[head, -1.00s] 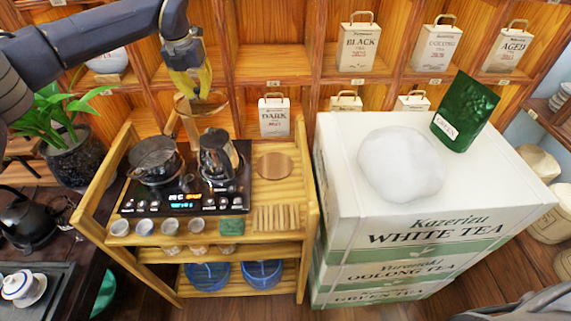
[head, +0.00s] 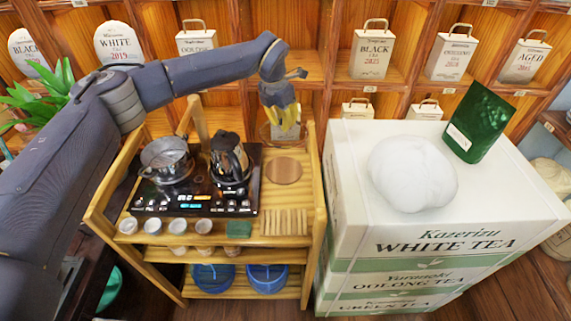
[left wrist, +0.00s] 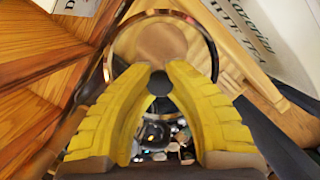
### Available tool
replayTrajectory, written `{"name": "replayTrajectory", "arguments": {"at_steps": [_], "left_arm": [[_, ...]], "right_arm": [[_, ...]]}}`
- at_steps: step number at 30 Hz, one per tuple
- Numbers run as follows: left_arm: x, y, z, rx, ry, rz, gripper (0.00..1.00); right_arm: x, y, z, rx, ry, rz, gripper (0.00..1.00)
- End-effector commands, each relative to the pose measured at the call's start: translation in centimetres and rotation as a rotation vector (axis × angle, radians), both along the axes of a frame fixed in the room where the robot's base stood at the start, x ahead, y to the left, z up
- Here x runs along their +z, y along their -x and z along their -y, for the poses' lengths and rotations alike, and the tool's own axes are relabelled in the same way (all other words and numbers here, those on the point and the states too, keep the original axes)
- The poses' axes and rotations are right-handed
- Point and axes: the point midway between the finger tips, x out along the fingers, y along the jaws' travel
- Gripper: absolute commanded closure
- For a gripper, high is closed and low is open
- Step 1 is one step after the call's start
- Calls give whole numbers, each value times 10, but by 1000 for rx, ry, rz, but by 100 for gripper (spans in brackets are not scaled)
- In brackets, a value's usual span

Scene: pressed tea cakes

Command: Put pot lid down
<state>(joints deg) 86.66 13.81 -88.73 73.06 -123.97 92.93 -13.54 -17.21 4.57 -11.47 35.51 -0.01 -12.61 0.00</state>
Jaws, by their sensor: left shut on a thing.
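My left gripper (head: 283,122) is shut on the knob of the glass pot lid (head: 274,134), which hangs above the back right part of the wooden cart. In the left wrist view, the yellow fingers (left wrist: 160,80) close around the dark knob, and the lid's shiny rim (left wrist: 208,38) circles beyond them. A round wooden disc (head: 284,170) lies on the cart top, below and in front of the lid in the head view. The open pot (head: 166,158) stands on the left of the black cooktop (head: 200,202). My right gripper is out of view.
A dark kettle (head: 230,160) stands on the cooktop's right side. Small cups (head: 178,226), a green block (head: 239,229) and a slatted wooden piece (head: 285,222) line the cart's front. White tea boxes (head: 440,235) stand to the right, shelves behind.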

Motion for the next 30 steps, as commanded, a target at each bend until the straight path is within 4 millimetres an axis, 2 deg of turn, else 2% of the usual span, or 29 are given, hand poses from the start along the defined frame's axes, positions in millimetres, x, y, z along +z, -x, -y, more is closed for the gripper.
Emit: {"name": "replayTrajectory", "arguments": {"at_steps": [1,9,15,19,26,30], "left_arm": [[-13,1,0,1,0,-4,100],[-74,1,0,2,0,-5,100],[-108,0,0,3,1,-3,100],[-121,0,0,3,1,-1,100],[-128,-1,0,2,1,0,100],[-139,0,0,3,1,-3,100]], "right_arm": [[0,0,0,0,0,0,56],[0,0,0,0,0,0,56],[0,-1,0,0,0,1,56],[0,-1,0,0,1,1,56],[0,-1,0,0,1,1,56],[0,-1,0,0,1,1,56]]}}
